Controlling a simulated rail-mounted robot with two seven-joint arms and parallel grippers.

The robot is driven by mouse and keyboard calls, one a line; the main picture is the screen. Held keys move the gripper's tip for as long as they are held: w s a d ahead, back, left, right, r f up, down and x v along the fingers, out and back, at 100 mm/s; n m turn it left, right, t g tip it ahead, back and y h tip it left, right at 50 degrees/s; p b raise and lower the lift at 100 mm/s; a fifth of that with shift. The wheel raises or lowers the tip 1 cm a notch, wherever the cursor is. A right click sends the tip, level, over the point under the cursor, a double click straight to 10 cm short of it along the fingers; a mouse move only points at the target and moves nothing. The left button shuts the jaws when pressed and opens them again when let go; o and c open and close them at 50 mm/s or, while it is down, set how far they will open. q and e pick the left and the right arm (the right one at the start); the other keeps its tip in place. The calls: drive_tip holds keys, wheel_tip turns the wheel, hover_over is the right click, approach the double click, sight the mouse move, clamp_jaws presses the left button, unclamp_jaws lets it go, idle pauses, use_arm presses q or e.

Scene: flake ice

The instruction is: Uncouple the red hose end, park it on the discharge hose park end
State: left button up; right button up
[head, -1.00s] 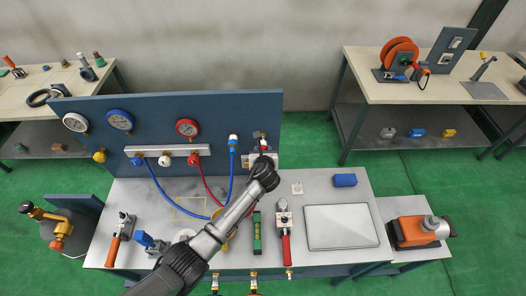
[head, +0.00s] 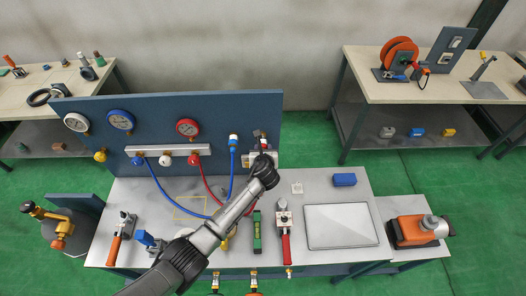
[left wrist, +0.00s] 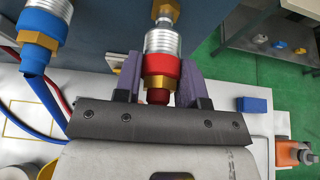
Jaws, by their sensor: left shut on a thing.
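My left gripper (head: 263,153) is near the right end of the blue panel (head: 210,120). In the left wrist view its fingers (left wrist: 160,82) are shut on the red hose end (left wrist: 161,65), which has a red band, a ribbed silver collar and brass below. The collar lines up with a brass fitting (left wrist: 166,11) just above it; I cannot tell if they are still joined. The red hose (head: 206,184) runs from the manifold and partly behind my arm. I cannot identify the discharge hose park end with certainty. My right gripper is not in view.
The blue hose end (head: 233,143) sits on the panel left of my gripper, close by in the left wrist view (left wrist: 40,28). Gauges and a manifold (head: 160,152) are further left. A grey tray (head: 340,227) and a blue block (head: 344,180) lie on the bench right.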

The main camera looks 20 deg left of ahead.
use_arm(q)
drive_tip(key=shift+w+a, duration=0.15)
drive_tip(key=shift+w, duration=0.25)
drive_tip(key=shift+w+a+b, duration=0.35)
drive_tip(key=shift+w+b, duration=0.1)
drive_tip(key=shift+w, duration=0.35)
idle(0.3)
drive_tip(key=o, duration=1.2)
